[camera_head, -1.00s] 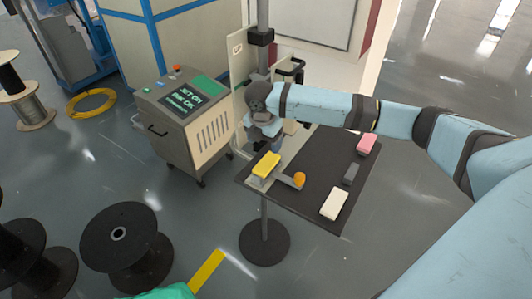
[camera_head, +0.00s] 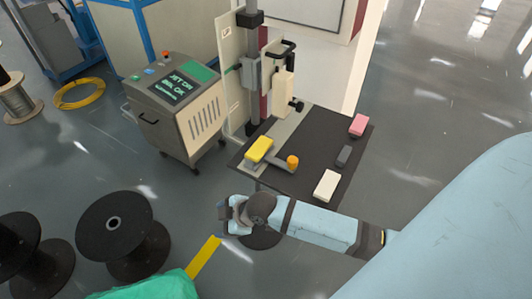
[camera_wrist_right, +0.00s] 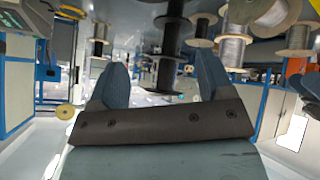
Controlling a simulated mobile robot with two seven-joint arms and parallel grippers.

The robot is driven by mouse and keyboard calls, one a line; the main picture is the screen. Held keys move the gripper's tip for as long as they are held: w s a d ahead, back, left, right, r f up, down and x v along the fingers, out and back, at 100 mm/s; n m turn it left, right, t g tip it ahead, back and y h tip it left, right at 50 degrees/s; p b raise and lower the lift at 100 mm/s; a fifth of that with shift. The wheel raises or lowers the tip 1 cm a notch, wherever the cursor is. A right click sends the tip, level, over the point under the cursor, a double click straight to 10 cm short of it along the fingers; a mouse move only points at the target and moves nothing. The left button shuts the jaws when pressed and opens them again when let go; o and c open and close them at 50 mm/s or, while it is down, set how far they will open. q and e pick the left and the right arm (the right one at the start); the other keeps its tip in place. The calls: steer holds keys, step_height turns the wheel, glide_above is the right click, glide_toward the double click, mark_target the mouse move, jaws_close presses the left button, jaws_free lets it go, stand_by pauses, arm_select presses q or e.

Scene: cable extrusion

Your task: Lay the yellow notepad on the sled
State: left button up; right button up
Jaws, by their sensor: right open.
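The yellow notepad (camera_head: 259,149) lies on the grey sled (camera_head: 275,160), at the left end of the dark table, near the sled's orange knob (camera_head: 292,162). My right gripper (camera_head: 222,214) is beyond the table's near left edge, apart from the notepad. In the right wrist view its two blue fingers (camera_wrist_right: 160,78) stand wide apart with nothing between them. The notepad and sled do not show in that view. My left gripper is not in view.
A white block (camera_head: 326,185), a dark grey block (camera_head: 344,156) and a pink block (camera_head: 358,125) lie on the dark table (camera_head: 305,150). A post with a clamp (camera_head: 251,75) rises behind the sled. A control cabinet (camera_head: 178,105) stands left; black spools (camera_head: 112,225) stand front left.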

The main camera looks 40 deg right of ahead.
steer(key=s+d+f+m+t+h, duration=0.1)
steer(key=s+d+f+m+t, duration=0.1)
steer(key=s+m, duration=0.2)
steer(key=s+d+f+m+t+h, duration=0.1)
steer(key=s+m, duration=0.4)
steer(key=s, duration=0.5)
steer(key=shift+d+f+t, duration=0.45)
steer(key=shift+f+t, duration=0.05)
steer(key=shift+t, duration=0.2)
steer(key=shift+s, duration=0.1)
